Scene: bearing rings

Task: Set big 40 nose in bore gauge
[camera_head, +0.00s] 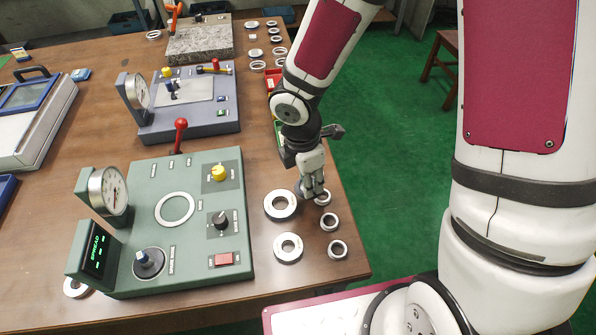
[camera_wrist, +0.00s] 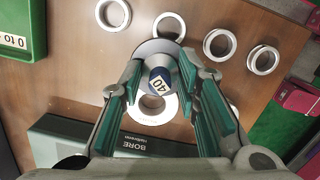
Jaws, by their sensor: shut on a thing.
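My gripper (camera_head: 313,190) is low over the right side of the table, among loose rings. In the wrist view its two green-padded fingers (camera_wrist: 162,82) are shut on the big 40 nose (camera_wrist: 160,80), a grey piece with a dark blue top marked 40. The nose is mostly hidden by the fingers in the head view. The green bore gauge (camera_head: 205,260) stands left of my gripper, with a dial, a lit display and knobs. Its edge with the word BORE (camera_wrist: 130,145) shows in the wrist view.
Large rings (camera_head: 281,220) (camera_head: 288,261) and several small rings (camera_head: 330,222) lie right of the gauge. A grey gauge (camera_head: 195,125) stands behind it. A red lever (camera_head: 180,135) rises at the gauge's back edge. The table's right edge is close to my gripper.

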